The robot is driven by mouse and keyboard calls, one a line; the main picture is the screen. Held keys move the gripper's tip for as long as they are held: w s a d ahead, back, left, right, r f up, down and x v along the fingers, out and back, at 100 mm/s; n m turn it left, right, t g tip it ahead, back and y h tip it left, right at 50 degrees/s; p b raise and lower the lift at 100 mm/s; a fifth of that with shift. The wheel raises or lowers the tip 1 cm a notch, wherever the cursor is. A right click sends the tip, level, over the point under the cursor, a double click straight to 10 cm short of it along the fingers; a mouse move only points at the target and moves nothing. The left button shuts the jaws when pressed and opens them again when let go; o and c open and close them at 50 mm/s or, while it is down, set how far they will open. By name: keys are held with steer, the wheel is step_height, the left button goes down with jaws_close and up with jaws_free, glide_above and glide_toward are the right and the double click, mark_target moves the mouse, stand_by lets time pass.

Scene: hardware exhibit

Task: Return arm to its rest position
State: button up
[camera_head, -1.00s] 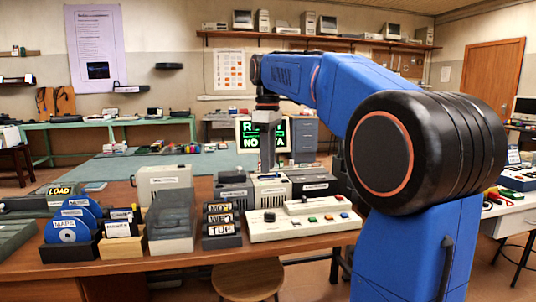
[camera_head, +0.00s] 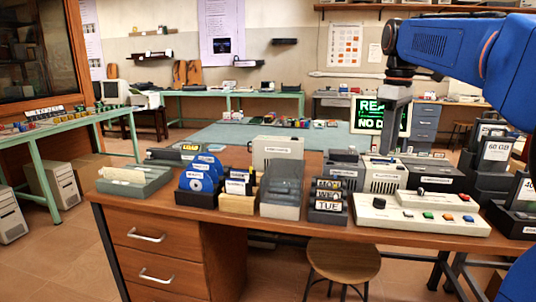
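My blue arm enters from the right edge of the head view and reaches left over the desk. My gripper (camera_head: 388,140) points down at the arm's end, in front of the green-lettered monitor (camera_head: 372,116) and above the devices on the desk. Its fingers look close together, but at this size and angle I cannot tell whether they are open or shut. I see no object clearly held in it.
The wooden desk (camera_head: 150,213) carries a card tray (camera_head: 133,182), blue discs (camera_head: 197,178), label blocks (camera_head: 328,200), a control panel (camera_head: 420,215) and drive racks (camera_head: 492,150). Open floor lies at the lower left.

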steer(key=s+a+f+m+t, duration=0.2)
steer(key=s+a+f+m, duration=0.1)
steer(key=s+f, duration=1)
steer(key=s+a+f+m+t, duration=0.2)
steer(key=s+a+f+m, duration=0.2)
steer(key=s+f, duration=0.9)
step_height(320, 180, down, 2)
steer(key=shift+s+m+t, duration=0.2)
steer(key=shift+m+t, duration=0.1)
steer(key=shift+m, duration=0.3)
